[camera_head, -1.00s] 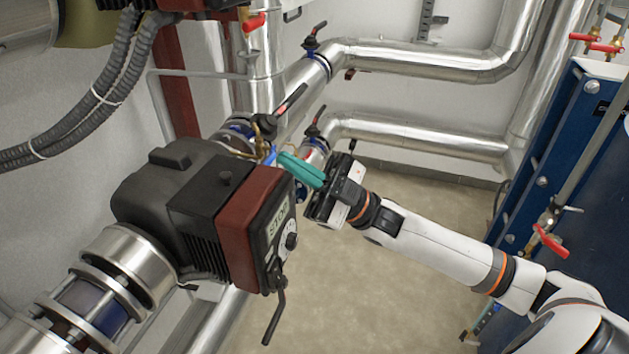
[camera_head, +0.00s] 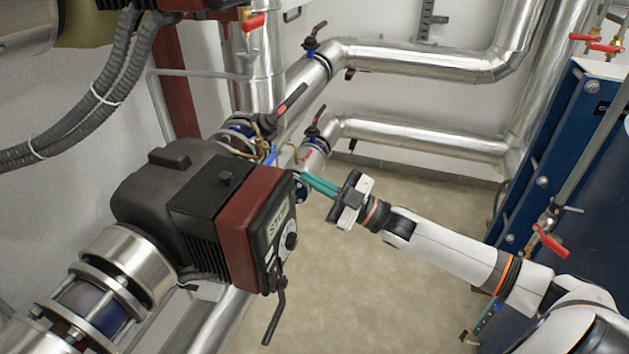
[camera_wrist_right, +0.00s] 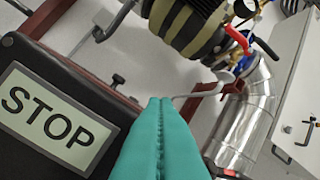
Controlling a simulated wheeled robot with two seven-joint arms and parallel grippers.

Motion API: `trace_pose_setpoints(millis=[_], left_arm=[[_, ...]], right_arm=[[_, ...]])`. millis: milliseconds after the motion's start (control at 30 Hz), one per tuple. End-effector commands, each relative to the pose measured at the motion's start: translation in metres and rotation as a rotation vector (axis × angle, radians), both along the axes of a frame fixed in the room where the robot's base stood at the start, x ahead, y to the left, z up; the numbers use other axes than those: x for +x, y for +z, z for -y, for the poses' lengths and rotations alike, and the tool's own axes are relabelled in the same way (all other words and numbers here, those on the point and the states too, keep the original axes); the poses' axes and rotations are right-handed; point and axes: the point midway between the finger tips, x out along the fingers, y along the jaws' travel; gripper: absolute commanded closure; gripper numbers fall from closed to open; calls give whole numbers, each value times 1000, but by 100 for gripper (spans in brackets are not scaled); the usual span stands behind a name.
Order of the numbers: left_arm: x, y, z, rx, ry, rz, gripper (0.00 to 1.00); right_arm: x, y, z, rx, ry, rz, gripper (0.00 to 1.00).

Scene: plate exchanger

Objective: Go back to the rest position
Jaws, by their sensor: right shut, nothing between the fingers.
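My right arm reaches in from the lower right of the head view. Its gripper (camera_head: 318,184) has teal fingers pressed together with nothing between them. The fingertips point left, close to the right side of the red and black pump motor (camera_head: 240,225). In the right wrist view the shut teal fingers (camera_wrist_right: 162,120) fill the lower middle, with the motor's STOP label (camera_wrist_right: 58,115) at the left. I cannot tell the exact gap between fingers and motor. My left gripper is not in view.
A blue plate exchanger (camera_head: 560,150) with red-handled valves (camera_head: 550,241) stands at the right. Silver pipes (camera_head: 420,60) run along the back wall. A black lever (camera_head: 277,310) hangs below the motor. The floor (camera_head: 390,280) in the middle is clear.

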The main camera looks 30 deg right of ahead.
Motion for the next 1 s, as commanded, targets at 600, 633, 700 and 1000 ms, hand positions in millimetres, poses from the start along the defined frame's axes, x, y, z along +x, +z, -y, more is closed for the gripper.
trace_pose_setpoints(millis=[600,633,700,1000], left_arm=[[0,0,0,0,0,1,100],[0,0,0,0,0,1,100],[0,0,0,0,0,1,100],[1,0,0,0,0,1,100]], right_arm=[[3,-10,4,0,-20,-20,100],[6,-17,7,1,-33,-34,100],[13,-43,17,3,-85,-89,100],[7,-252,72,-7,-408,-530,100]])
